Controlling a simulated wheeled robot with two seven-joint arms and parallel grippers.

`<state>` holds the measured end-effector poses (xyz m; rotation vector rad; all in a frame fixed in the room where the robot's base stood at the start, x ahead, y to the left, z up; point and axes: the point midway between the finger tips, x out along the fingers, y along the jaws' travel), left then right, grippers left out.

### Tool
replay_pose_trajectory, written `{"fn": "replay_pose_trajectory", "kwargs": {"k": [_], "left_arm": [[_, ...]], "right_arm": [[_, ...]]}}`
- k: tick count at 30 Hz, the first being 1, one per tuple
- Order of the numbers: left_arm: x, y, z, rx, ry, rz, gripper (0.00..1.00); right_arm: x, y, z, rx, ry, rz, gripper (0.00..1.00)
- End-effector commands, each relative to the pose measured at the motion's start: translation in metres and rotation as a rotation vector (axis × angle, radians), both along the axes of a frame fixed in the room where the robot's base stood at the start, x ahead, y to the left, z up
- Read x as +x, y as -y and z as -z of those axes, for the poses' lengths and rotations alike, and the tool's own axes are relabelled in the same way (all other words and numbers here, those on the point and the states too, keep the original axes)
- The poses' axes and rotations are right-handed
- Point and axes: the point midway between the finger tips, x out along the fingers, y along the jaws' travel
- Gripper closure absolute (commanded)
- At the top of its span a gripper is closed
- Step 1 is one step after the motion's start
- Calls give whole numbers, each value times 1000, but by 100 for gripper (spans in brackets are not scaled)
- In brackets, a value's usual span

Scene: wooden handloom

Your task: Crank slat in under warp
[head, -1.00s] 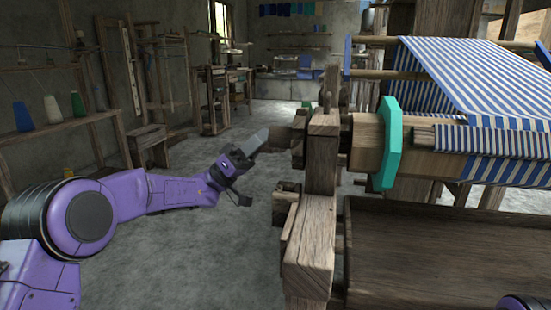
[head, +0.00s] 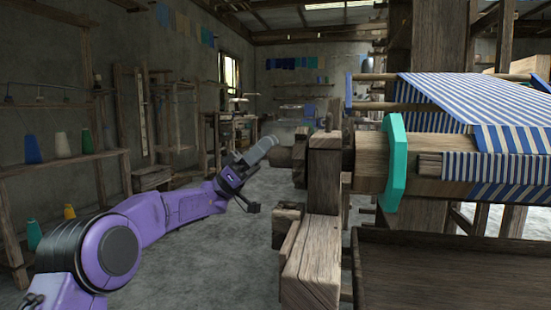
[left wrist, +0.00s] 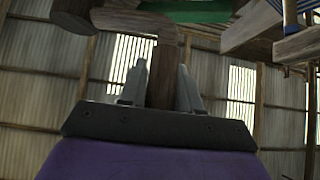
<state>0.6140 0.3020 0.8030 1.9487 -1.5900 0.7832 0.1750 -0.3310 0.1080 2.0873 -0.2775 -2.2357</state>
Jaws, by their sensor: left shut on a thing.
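More warp (head: 460,95) slopes up behind. My left gripper (head: 262,150) is left of the loom post at the crank end. In the left wrist view its fingers (left wrist: 162,88) are shut around the upright wooden crank handle (left wrist: 164,65), below the crank arm (left wrist: 122,20). My right gripper is out of view.
The wooden loom post (head: 322,185) stands between my left arm and the roller. A wooden tray (head: 450,270) lies below the roller. Shelves with thread cones (head: 60,145) line the left wall. Open floor (head: 200,270) lies between.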

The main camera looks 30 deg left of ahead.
Motion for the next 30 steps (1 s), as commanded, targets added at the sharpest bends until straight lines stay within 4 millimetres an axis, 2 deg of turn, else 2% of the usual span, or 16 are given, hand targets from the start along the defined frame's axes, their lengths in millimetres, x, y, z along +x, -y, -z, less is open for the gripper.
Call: {"fn": "replay_pose_trajectory", "kwargs": {"k": [12,30], "left_arm": [[-8,-9,-16,-6,8,-12,100],[-9,-10,-20,-9,10,-12,100]], "right_arm": [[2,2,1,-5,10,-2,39],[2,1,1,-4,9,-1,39]]}}
